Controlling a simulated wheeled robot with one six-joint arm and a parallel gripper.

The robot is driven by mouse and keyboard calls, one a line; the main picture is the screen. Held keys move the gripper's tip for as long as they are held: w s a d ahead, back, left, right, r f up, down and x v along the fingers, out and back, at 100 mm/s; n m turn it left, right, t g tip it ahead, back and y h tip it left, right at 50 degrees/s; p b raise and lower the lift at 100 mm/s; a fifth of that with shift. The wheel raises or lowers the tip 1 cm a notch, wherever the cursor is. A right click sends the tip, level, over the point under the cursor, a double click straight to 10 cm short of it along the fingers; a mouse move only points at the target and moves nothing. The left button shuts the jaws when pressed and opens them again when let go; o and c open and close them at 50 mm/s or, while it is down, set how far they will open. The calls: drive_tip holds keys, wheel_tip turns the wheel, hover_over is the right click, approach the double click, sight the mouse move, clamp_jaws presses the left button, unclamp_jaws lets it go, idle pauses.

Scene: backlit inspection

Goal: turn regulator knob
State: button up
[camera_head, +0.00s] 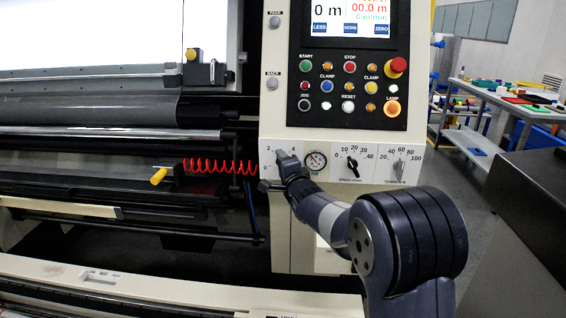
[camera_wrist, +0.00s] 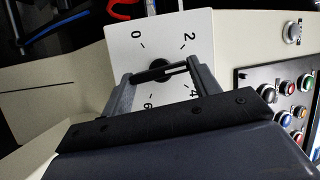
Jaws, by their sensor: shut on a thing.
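The regulator knob (camera_wrist: 158,67) is a small dark knob at the centre of a white dial plate (camera_wrist: 118,58) marked 0, 2, 4 and 6. In the wrist view my gripper (camera_wrist: 161,72) has one finger on each side of the knob and is shut on it. The knob's pointer is hard to make out between the fingers. In the head view my gripper (camera_head: 284,160) reaches the same dial at the left end of the white control strip and covers most of the knob.
Right of the dial on the strip are a round gauge (camera_head: 315,160), a black knob (camera_head: 351,163) and a grey knob (camera_head: 399,166). Above is a black button panel (camera_head: 349,88) with a screen. A red coiled hose (camera_head: 218,166) hangs at left.

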drive_tip(key=shift+a+r+n+g+h+b, duration=0.1)
drive_tip(key=shift+a+n+g+h+b, duration=0.25)
drive_tip(key=shift+n+h+b, duration=1.8)
drive_tip(key=shift+a+r+n+g+h+b, duration=0.1)
drive_tip(key=shift+n+g+h+b, duration=0.7)
drive_tip(key=shift+n, duration=2.4)
drive_tip(key=shift+a+r+n+g+h+b, duration=0.1)
drive_tip(key=shift+a+n+g+h+b, duration=0.15)
drive_tip(key=shift+n+h+b, duration=2)
drive_tip(key=shift+n+y+p, duration=0.3)
drive_tip(key=shift+n+y, duration=0.2)
